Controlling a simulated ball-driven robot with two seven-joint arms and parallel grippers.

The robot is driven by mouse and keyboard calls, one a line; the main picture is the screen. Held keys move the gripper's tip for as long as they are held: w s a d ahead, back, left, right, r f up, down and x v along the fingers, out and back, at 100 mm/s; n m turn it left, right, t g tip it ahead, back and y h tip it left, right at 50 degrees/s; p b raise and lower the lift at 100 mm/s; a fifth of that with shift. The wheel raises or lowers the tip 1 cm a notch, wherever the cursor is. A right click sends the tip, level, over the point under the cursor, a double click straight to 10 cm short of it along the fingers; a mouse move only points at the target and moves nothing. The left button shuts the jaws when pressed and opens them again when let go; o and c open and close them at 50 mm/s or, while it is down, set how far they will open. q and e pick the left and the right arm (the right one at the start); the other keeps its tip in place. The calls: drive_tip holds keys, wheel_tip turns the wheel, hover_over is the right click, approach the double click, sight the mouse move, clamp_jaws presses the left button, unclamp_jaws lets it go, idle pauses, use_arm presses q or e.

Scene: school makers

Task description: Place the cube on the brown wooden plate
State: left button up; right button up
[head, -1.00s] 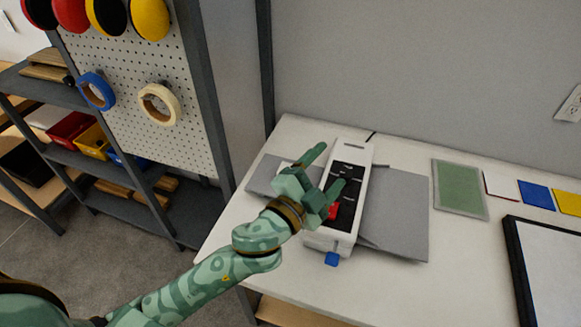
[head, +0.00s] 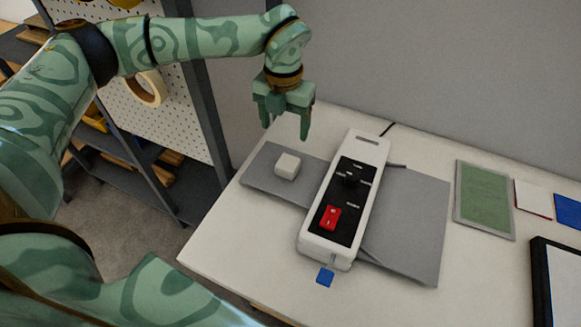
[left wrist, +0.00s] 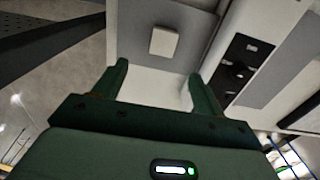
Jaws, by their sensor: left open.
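A small white cube (head: 287,166) rests on the left part of a grey flat plate (head: 256,178) on the white table. It also shows in the left wrist view (left wrist: 163,42), beyond my fingertips. My left gripper (head: 285,128) is open and empty, with its fingers pointing down, above and slightly behind the cube. In the left wrist view the open fingers (left wrist: 158,80) are spread apart with nothing between them. I see no brown wooden plate on the table. My right gripper is not in view.
A white machine with a black panel and red switch (head: 330,217) stands right of the cube. A green board (head: 484,200) and coloured cards lie farther right. A dark-framed board (head: 556,285) is at the right edge. A shelf with pegboard (head: 180,118) stands left.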

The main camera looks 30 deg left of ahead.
use_arm(q)
drive_tip(key=b, duration=0.4)
hover_over(286, 165)
drive_tip(key=f, duration=0.5)
drive_tip(key=w+f, duration=0.1)
drive_tip(key=f, duration=0.1)
drive_tip(key=shift+a+f, duration=0.15)
drive_tip(key=shift+a, duration=0.1)
drive_tip(key=shift+s+d+f+b, duration=0.1)
drive_tip(key=shift+s+f+b, duration=0.05)
drive_tip(key=shift+f+b, duration=0.75)
wheel_tip(286, 165, down, 5)
drive_tip(key=b, duration=0.4)
drive_tip(key=shift+s+d+r+b, duration=0.15)
drive_tip(key=shift+b, duration=0.15)
drive_tip(key=shift+s+r, duration=0.1)
drive_tip(key=shift+r, duration=0.15)
drive_tip(key=c, duration=1)
drive_tip(key=shift+c, duration=0.7)
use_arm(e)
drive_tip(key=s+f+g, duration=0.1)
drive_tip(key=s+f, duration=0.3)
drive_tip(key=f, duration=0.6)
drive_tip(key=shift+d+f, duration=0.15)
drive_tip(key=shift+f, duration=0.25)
use_arm(q)
drive_tip(key=shift+r, duration=0.1)
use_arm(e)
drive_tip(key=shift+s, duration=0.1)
